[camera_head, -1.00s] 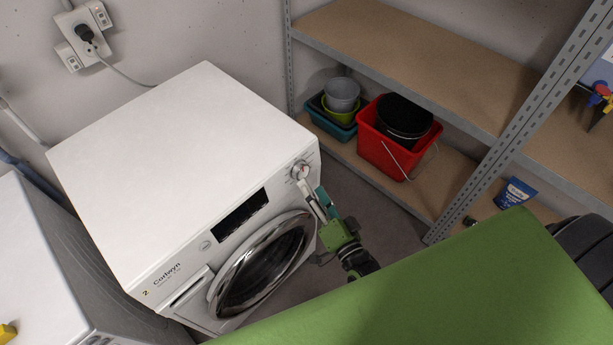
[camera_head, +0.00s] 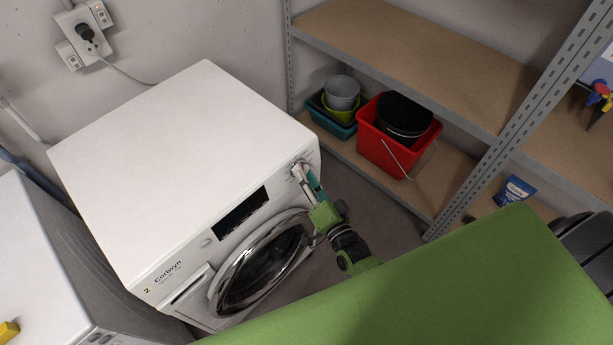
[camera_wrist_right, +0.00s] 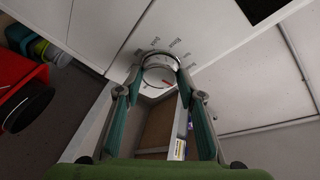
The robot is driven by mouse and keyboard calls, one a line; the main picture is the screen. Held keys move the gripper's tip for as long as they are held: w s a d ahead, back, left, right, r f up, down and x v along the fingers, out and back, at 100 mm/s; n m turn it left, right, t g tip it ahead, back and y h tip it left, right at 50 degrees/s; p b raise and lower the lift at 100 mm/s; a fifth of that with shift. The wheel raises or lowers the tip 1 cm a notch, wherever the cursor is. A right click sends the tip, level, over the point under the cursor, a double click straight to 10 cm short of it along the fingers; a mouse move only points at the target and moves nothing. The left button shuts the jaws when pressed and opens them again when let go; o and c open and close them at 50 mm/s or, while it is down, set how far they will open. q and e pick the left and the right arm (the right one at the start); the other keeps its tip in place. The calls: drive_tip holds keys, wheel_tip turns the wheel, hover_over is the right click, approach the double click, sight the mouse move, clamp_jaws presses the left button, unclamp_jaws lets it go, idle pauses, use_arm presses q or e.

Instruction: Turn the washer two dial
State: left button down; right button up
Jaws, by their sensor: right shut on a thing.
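The washer two (camera_head: 170,150) is white, marked with a "2" and "Corlwyn" on its front, with a dark display (camera_head: 241,213) and a round chrome-rimmed door (camera_head: 262,265). Its silver dial (camera_wrist_right: 158,73) is at the upper right of the front panel, with a red mark on its face and printed labels around it. My right gripper (camera_head: 301,172) is at the dial, mostly covering it in the head view. In the right wrist view its two fingers (camera_wrist_right: 160,78) stand on either side of the dial, shut on it. My left gripper is not in view.
Another white machine (camera_head: 45,270) stands at the left. To the right, metal shelving (camera_head: 420,85) holds a red bucket (camera_head: 383,156) and a teal tub (camera_head: 328,121) on its low shelf. Grey floor lies between washer and shelving. A wall outlet (camera_head: 83,38) is behind.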

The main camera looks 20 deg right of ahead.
drive_tip(key=shift+w+d+f+n+y+b, duration=0.15)
drive_tip(key=shift+n+y+b, duration=1.3)
drive_tip(key=shift+n, duration=1.6)
drive_tip(key=shift+s+d+f+n+y+b, duration=0.15)
drive_tip(key=shift+n+y+b, duration=1.3)
drive_tip(key=shift+n, duration=1.55)
drive_tip(key=shift+w+d+f+n+y+b, duration=0.2)
drive_tip(key=shift+n+y+b, duration=0.8)
drive_tip(key=shift+n+b, duration=1.45)
drive_tip(key=shift+r+n+p, duration=0.2)
drive_tip(key=shift+n+p, duration=0.35)
drive_tip(key=shift+n, duration=0.25)
drive_tip(key=o, duration=1.1)
drive_tip(key=shift+s, duration=0.1)
